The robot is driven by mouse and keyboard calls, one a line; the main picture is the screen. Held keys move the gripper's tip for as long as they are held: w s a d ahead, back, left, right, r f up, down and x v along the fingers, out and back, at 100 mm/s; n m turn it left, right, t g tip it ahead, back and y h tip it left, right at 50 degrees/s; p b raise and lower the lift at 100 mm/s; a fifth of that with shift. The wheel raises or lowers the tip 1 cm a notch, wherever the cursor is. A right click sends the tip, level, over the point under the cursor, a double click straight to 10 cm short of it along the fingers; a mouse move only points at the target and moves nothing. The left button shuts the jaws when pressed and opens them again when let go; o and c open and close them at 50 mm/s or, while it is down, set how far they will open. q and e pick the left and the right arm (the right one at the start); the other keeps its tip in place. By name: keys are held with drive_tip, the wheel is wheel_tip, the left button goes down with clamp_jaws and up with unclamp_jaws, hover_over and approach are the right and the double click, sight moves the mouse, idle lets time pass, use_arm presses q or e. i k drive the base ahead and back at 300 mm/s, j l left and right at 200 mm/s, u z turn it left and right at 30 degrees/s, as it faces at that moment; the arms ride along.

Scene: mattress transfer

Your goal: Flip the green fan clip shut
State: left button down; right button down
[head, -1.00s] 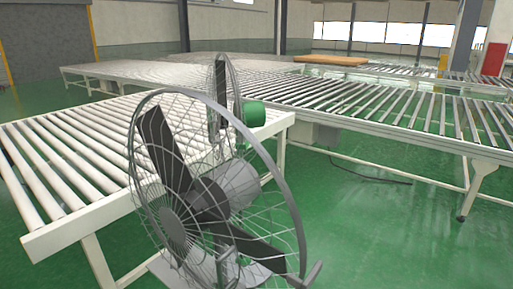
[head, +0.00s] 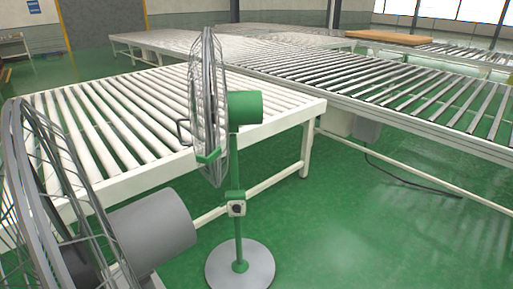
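The green fan (head: 245,107) stands upright in the middle of the head view. It has a green motor housing, a green pole and a round grey base (head: 240,266). Its wire cage is seen nearly edge-on. A small green clip (head: 208,156) sits at the lower left of the cage rim; I cannot tell whether it is open or shut. A dark wire loop (head: 183,132) sticks out left of the cage. Neither of my grippers is in view.
A grey fan (head: 150,232) fills the lower left foreground. White roller conveyors (head: 315,105) stand behind the green fan. A tan mattress (head: 390,37) lies far back. Green floor (head: 370,235) is free to the right, with a dark cable (head: 410,184) on it.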

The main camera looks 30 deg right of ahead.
sight(211, 158)
drive_tip(key=i+l, duration=0.1)
drive_tip(key=l, duration=0.4)
drive_tip(key=i+l, duration=0.1)
drive_tip(key=l, duration=0.35)
drive_tip(key=i+l, duration=0.1)
drive_tip(key=l, duration=0.4)
drive_tip(key=i+l, duration=0.1)
drive_tip(key=l, duration=0.35)
